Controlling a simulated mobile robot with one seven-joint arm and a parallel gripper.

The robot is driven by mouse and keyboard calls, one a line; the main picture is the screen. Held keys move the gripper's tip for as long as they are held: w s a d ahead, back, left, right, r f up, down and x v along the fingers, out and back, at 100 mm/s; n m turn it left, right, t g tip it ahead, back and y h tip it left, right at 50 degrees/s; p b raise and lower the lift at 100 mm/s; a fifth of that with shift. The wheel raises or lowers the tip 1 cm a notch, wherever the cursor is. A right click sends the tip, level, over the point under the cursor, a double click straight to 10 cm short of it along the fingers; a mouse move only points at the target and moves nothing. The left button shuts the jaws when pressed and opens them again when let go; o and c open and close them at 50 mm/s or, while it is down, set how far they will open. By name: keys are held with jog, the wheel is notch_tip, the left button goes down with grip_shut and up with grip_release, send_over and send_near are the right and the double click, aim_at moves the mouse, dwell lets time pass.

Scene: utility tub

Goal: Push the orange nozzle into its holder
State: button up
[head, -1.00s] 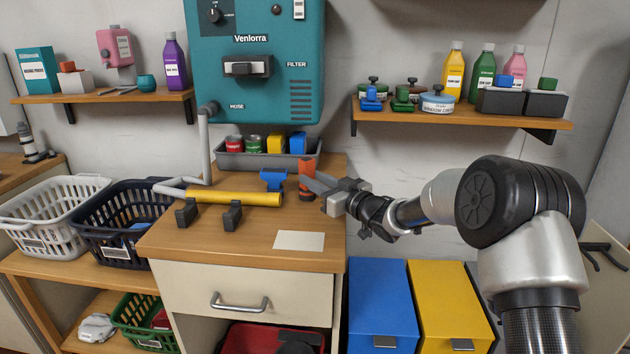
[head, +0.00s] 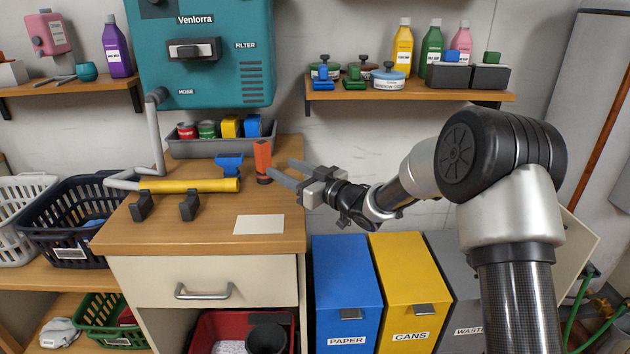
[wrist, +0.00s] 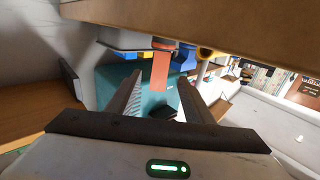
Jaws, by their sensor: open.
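The orange nozzle (head: 263,157) stands upright at the right part of the wooden counter, with a dark foot at its base. My gripper (head: 281,168) is open, coming in from the right, with its fingertips close to the nozzle. In the wrist view the nozzle (wrist: 160,71) shows just ahead, between and beyond the two spread fingers. Nothing is held. I cannot tell whether the dark foot is the holder or how deep the nozzle sits in it.
A blue nozzle (head: 229,166) stands just left, behind a yellow tube (head: 190,185) on black supports. A grey tray (head: 190,147) of cans stands behind. A white card (head: 259,224) lies in front. Blue (head: 346,285) and yellow (head: 408,280) bins stand right of the counter.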

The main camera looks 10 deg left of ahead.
jog(key=s+d+r+m+t+h, duration=0.1)
jog(key=s+d+r+m+h, duration=0.25)
jog(key=d, duration=0.65)
jog(key=s+d+r+m+t+h+p, duration=0.1)
jog(key=s+d+r+h, duration=0.4)
jog(key=d, duration=0.6)
jog(key=s+d+r+m+h, duration=0.1)
jog(key=s+d+m+h, duration=0.15)
jog(key=d+h, duration=0.55)
jog(key=s+d+f+m+g+y, duration=0.1)
jog(key=s+d+f+m+g, duration=0.15)
jog(key=s, duration=1.15)
jog(key=s+d+f+m+g, duration=0.1)
jog(key=s+d+m+g, duration=0.2)
jog(key=s, duration=1.1)
notch_tip(320, 180, up, 23)
jog(key=p, duration=2.3)
jog(key=shift+d+f+n, duration=0.15)
jog(key=shift+d+n, duration=0.3)
jog(key=shift+g, duration=0.25)
